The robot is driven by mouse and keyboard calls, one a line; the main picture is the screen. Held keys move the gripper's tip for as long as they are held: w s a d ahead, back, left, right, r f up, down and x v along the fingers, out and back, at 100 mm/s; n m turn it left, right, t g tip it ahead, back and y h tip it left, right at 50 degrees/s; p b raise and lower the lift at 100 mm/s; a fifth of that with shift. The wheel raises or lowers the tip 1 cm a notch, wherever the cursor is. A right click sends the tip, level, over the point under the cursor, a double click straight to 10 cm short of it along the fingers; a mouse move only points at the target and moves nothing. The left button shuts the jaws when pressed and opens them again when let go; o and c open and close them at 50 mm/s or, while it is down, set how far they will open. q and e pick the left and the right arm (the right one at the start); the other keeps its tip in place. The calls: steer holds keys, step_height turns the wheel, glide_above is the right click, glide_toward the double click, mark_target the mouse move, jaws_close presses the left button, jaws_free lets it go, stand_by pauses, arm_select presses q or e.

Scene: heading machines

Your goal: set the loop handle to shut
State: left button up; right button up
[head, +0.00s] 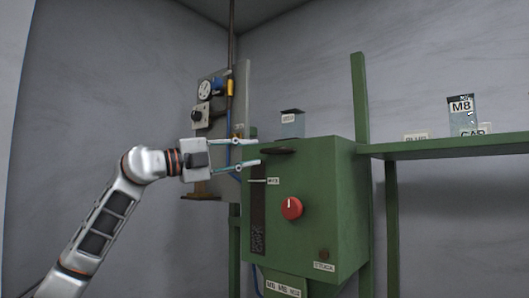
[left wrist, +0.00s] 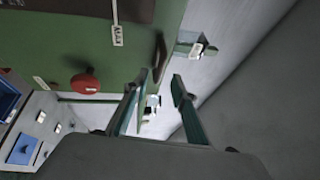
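A green machine box (head: 325,200) stands right of centre in the head view, and its green face (left wrist: 60,40) fills the upper left of the left wrist view. A dark flat handle-like part (head: 280,151) sits at its upper front edge; a dark part also shows by the fingertips in the left wrist view (left wrist: 160,52). I cannot tell whether this is the loop handle, or its setting. My left gripper (head: 251,152) is open and empty, left of that part; its parted fingers also show in the left wrist view (left wrist: 160,82). My right gripper is not in view.
A red knob (head: 291,208) and a dark slotted strip (head: 258,220) are on the box. A grey panel (head: 243,100) with a gauge (head: 204,90) stands behind the gripper. A green shelf (head: 450,147) at right holds an M8 container (head: 462,112). A green post (head: 360,100) rises behind the box.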

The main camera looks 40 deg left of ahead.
arm_select(q)
steer(key=shift+v, duration=2.35)
